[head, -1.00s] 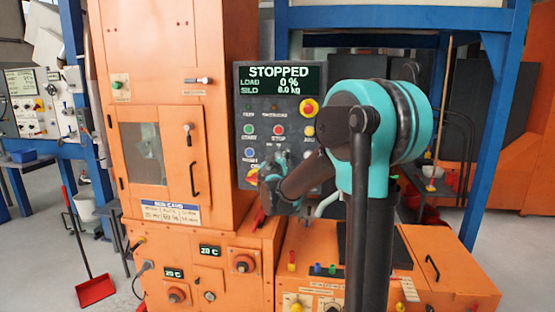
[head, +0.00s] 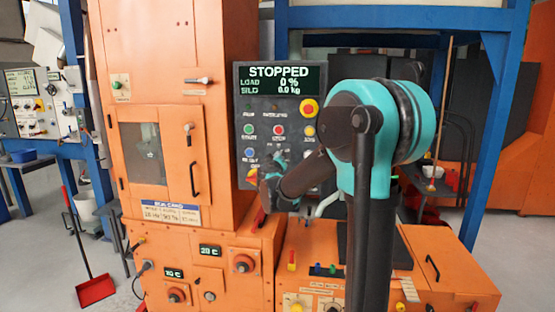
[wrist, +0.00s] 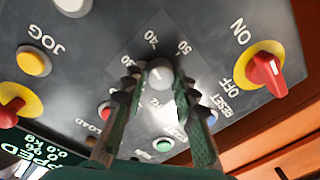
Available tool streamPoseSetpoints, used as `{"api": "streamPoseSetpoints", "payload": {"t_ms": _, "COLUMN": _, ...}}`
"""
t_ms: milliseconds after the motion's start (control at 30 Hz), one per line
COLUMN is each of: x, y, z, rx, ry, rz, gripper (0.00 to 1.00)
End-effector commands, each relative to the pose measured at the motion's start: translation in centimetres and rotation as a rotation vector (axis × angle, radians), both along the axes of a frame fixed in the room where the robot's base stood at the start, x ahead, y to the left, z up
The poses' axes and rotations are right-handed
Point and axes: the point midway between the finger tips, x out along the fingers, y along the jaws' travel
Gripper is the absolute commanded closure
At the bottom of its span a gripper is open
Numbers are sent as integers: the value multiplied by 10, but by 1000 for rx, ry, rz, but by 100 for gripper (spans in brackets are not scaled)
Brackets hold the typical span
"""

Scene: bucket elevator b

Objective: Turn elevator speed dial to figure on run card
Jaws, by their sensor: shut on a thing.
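The pointer mark on the knob is too unclear to read. In the head view my gripper (head: 270,187) is at the lower left of the control panel (head: 300,128) and hides the dial. The run card (head: 171,212) is a white label with a blue heading on the orange cabinet, left of the panel. Its figures are too small to read surely.
The display (head: 280,80) reads STOPPED, load 0 %, silo 0.0 kg. A red ON/OFF switch (wrist: 266,70), a yellow JOG button (wrist: 34,61) and a green button (wrist: 163,145) are near the fingers. Orange cabinet (head: 225,170) flanks the panel.

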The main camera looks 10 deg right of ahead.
Motion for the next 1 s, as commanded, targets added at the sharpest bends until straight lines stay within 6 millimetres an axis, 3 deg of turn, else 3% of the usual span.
{"api": "streamPoseSetpoints", "payload": {"t_ms": 1000, "x": 0, "y": 2, "z": 0, "rx": -917, "ry": 299, "rz": 1, "gripper": 100}}
